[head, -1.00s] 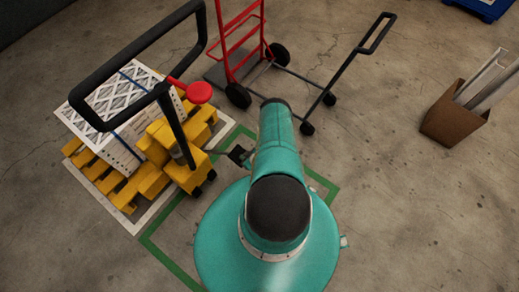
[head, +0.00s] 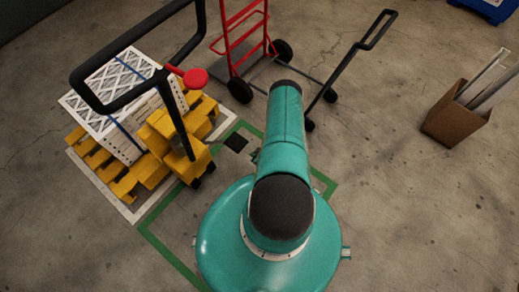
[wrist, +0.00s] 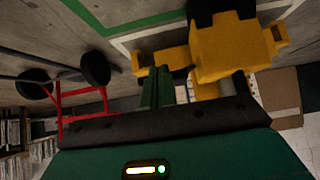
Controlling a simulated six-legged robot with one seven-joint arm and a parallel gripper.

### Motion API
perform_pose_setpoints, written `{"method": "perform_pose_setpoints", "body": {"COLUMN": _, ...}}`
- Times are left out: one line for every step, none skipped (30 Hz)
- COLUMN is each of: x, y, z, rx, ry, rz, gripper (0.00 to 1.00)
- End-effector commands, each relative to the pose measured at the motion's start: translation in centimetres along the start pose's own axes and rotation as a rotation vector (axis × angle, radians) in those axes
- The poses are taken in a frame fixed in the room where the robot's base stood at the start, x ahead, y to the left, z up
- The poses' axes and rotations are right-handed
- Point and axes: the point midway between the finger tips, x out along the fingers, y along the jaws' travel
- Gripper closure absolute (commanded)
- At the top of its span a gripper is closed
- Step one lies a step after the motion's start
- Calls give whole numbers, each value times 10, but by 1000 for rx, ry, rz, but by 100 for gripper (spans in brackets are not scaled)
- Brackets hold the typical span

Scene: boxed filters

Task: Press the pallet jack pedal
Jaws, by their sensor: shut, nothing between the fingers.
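The yellow pallet jack (head: 180,150) stands at the left in the head view, with a tall black loop handle (head: 118,103). A red lever with a round red end (head: 195,78) shows beside the handle. A small dark square (head: 236,142) shows right of the jack, near the green line. I cannot tell which part is the pedal. In the wrist view, the jack's yellow body (wrist: 222,50) appears upside down, just beyond my gripper (wrist: 156,75). My gripper's fingers are together and empty. In the head view my arm mostly hides the gripper. Contact with the jack cannot be told.
A yellow pallet (head: 88,148) carries strapped white filters (head: 122,80). A red hand truck (head: 243,38) and a black-handled cart (head: 350,60) stand ahead. A cardboard box (head: 455,126) holds long pieces at the right. Floor between cart and box is clear.

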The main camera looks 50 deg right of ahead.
Motion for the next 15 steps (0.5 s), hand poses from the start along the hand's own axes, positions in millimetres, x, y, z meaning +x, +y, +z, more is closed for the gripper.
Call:
{"method": "perform_pose_setpoints", "body": {"x": -9, "y": 1, "z": 3, "rx": 2, "ry": -1, "rz": 1, "gripper": 100}}
{"method": "perform_pose_setpoints", "body": {"x": -13, "y": 1, "z": 5, "rx": 1, "ry": 0, "rz": 1, "gripper": 100}}
{"method": "perform_pose_setpoints", "body": {"x": -18, "y": 0, "z": 7, "rx": 2, "ry": -1, "rz": 1, "gripper": 100}}
{"method": "perform_pose_setpoints", "body": {"x": -21, "y": 0, "z": 8, "rx": 1, "ry": 0, "rz": 0, "gripper": 100}}
{"method": "perform_pose_setpoints", "body": {"x": -23, "y": 0, "z": 9, "rx": 1, "ry": 1, "rz": 1, "gripper": 100}}
{"method": "perform_pose_setpoints", "body": {"x": -26, "y": 0, "z": 10, "rx": 1, "ry": 2, "rz": 1, "gripper": 100}}
{"method": "perform_pose_setpoints", "body": {"x": -28, "y": 0, "z": 10, "rx": 1, "ry": 2, "rz": 1, "gripper": 100}}
{"method": "perform_pose_setpoints", "body": {"x": -29, "y": 0, "z": 11, "rx": 0, "ry": 2, "rz": 1, "gripper": 100}}
{"method": "perform_pose_setpoints", "body": {"x": -30, "y": 0, "z": 12, "rx": 0, "ry": 2, "rz": 1, "gripper": 100}}
{"method": "perform_pose_setpoints", "body": {"x": -31, "y": 0, "z": 12, "rx": 0, "ry": 2, "rz": 1, "gripper": 100}}
{"method": "perform_pose_setpoints", "body": {"x": -31, "y": 0, "z": 12, "rx": 0, "ry": 2, "rz": 1, "gripper": 100}}
{"method": "perform_pose_setpoints", "body": {"x": -31, "y": 0, "z": 12, "rx": 0, "ry": 2, "rz": 1, "gripper": 100}}
{"method": "perform_pose_setpoints", "body": {"x": -31, "y": 0, "z": 12, "rx": 0, "ry": 2, "rz": 1, "gripper": 100}}
{"method": "perform_pose_setpoints", "body": {"x": -31, "y": 0, "z": 12, "rx": 0, "ry": 2, "rz": 1, "gripper": 100}}
{"method": "perform_pose_setpoints", "body": {"x": -31, "y": 0, "z": 13, "rx": 0, "ry": 2, "rz": 1, "gripper": 100}}
